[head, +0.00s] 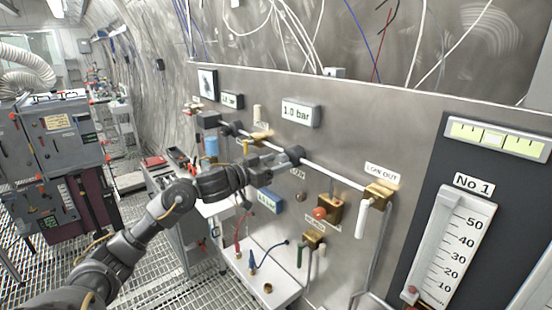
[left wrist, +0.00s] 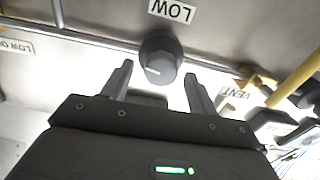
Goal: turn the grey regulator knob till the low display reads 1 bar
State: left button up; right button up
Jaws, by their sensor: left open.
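The grey regulator knob (head: 294,154) is on the steel panel, on a horizontal pipe. In the left wrist view the knob (left wrist: 160,57) is dark, with a white pointer line, by an upside-down LOW label (left wrist: 171,11). A display (head: 297,113) above the knob in the head view reads 1.0 bar. My left gripper (head: 276,160) is at the knob. In the left wrist view its fingers (left wrist: 156,78) are open, one on each side of the knob, with gaps visible. The knob is just beyond or between the fingertips; exact depth is unclear. My right gripper is not in view.
A small display (head: 232,100) and a blue-framed display (head: 270,200) are also on the panel. Brass valves (head: 380,195) and a red button (head: 320,213) sit right of and below my gripper. A yellow tube (left wrist: 296,78) runs close by in the left wrist view.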

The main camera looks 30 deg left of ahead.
pick_arm(q)
jog(key=shift+w, duration=0.2)
jog(key=c, duration=0.9)
jog(key=shift+m, duration=0.5)
jog(key=shift+c, duration=0.4)
jog(key=o, duration=1)
